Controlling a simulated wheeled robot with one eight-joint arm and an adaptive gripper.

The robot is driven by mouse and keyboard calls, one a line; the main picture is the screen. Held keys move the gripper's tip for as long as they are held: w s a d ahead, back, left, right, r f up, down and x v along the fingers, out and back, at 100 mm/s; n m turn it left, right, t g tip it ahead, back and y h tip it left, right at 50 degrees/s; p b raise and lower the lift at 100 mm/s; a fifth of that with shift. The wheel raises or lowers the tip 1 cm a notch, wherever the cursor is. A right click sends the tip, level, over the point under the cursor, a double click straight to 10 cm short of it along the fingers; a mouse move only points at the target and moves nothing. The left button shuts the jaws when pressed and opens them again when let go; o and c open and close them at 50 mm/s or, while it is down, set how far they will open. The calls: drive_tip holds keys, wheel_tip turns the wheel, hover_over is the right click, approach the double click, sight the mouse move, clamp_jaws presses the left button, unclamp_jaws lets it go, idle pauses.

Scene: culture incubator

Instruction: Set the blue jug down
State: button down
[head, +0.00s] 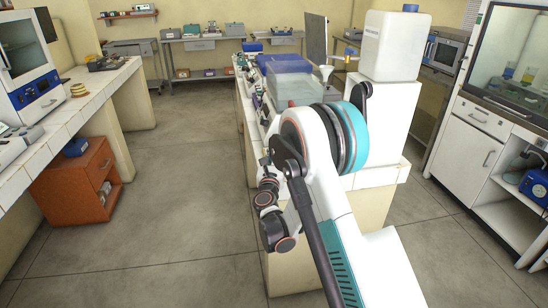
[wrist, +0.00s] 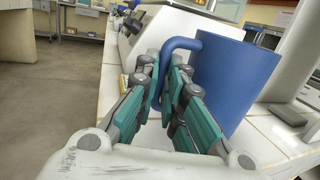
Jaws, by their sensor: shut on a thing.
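The blue jug (wrist: 235,82) stands upright at the right of centre in the wrist view, with its handle (wrist: 168,58) towards the left. My gripper (wrist: 168,82) is shut on this handle, with teal-padded fingers on either side of it. The jug is over the white tiled counter (wrist: 268,132). Its lower edge is partly hidden by the fingers, so I cannot tell whether it touches the tiles. In the head view my arm hides the jug and the fingers.
A white machine (wrist: 160,45) stands behind the jug, and a pale grey post with a foot (wrist: 288,113) is close at its right. Tiles are bare in front. In the head view, clear boxes (head: 293,88) and a white dispenser (head: 393,45) crowd the central bench.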

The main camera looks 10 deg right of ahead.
drive_tip(key=c, duration=1.7)
unclamp_jaws()
